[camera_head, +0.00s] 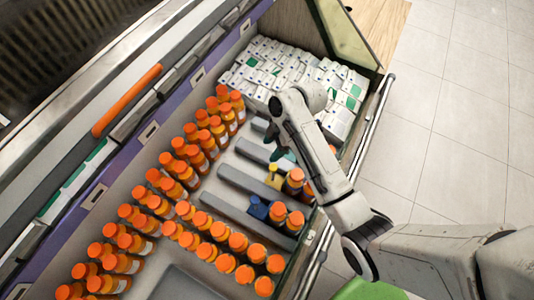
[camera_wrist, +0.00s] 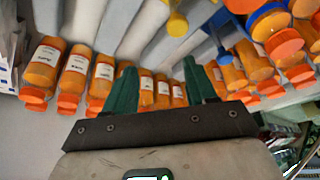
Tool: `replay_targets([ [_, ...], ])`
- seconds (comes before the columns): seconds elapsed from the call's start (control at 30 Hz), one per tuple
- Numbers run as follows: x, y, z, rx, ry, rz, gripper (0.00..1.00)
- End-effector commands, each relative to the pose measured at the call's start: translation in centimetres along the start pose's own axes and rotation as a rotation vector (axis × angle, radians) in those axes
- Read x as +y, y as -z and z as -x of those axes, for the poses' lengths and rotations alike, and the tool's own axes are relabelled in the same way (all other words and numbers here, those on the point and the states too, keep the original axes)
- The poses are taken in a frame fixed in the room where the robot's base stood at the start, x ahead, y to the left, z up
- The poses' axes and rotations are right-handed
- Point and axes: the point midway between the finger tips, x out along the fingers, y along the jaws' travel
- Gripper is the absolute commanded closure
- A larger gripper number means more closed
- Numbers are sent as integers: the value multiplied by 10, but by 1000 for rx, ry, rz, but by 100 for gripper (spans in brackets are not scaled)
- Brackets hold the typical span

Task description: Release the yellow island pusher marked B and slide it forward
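The yellow pusher (camera_head: 274,178) stands in a grey-divided lane of the display case, in front of orange-capped bottles; no letter B is readable. In the wrist view a yellow knob (camera_wrist: 177,24) shows at the top, beyond and between my fingers. A blue pusher (camera_head: 257,208) stands in the neighbouring lane; a blue knob (camera_wrist: 223,55) shows right of the yellow one. My gripper (camera_head: 278,145) is above the lanes, a little beyond the yellow pusher. In the wrist view its green fingers (camera_wrist: 159,68) are apart with nothing between them.
White cartons (camera_head: 290,75) are packed at the back. Grey dividers (camera_head: 248,185) separate the lanes. The case's metal rail (camera_head: 318,255) runs along the right; tiled floor (camera_head: 455,100) lies beyond.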

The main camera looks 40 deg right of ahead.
Motion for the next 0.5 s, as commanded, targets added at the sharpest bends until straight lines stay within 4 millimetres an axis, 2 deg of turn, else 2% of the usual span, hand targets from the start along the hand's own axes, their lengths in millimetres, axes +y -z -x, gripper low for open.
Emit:
replay_targets([
  [0.1, 0, 0, 19, 1, -1, 0, 44],
  [0.2, 0, 0, 29, 1, 0, 0, 44],
  [0.5, -1, 0, 37, 0, 3, 0, 44],
])
